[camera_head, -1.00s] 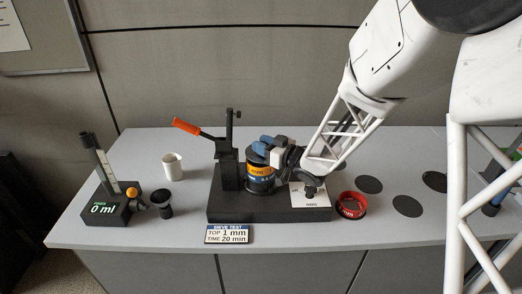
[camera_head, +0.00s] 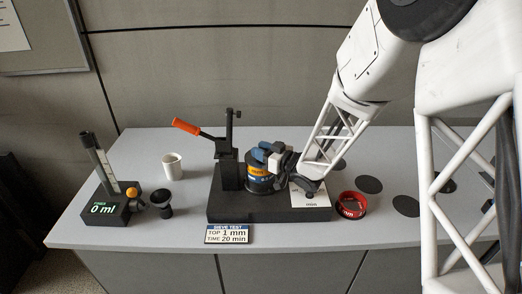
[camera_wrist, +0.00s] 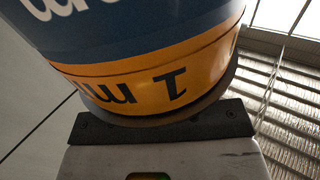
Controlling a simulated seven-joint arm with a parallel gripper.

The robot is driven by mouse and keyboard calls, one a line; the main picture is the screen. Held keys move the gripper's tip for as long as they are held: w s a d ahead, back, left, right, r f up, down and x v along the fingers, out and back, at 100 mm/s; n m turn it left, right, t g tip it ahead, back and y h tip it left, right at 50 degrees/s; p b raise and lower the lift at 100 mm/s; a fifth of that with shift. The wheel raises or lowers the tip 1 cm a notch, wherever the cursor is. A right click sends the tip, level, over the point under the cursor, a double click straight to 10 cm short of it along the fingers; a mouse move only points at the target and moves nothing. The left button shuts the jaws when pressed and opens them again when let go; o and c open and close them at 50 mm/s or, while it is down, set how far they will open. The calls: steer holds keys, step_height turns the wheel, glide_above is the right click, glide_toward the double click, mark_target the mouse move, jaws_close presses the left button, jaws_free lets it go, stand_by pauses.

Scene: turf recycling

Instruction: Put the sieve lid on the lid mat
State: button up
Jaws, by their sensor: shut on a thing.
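My gripper (camera_head: 270,153) is at the top of the stack, shut on the dark sieve lid; fingers cover most of the lid in the head view. In the wrist view the stack's orange band (camera_wrist: 160,88) reads upside down, with a dark rim beside my gripper's dark bar. I cannot tell whether the lid is apart from the sieve. Several dark round mats lie right of the base, including one near the middle (camera_head: 368,184); I cannot tell which is the lid mat.
A red ring-shaped dish (camera_head: 351,205) lies right of the black base (camera_head: 265,208). An orange-handled clamp (camera_head: 228,170) rises left of the stack. A white cup (camera_head: 172,166), black cup (camera_head: 163,202) and meter (camera_head: 108,208) stand further left. The front sign (camera_head: 229,234) reads SIEVE TEST.

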steer(key=shift+f, duration=0.1)
steer(key=o, duration=1)
steer(key=shift+c, duration=0.2)
steer(key=v, duration=0.7)
steer(key=shift+d, duration=0.4)
steer(key=shift+s+f, duration=0.1)
steer(key=shift+f, duration=0.05)
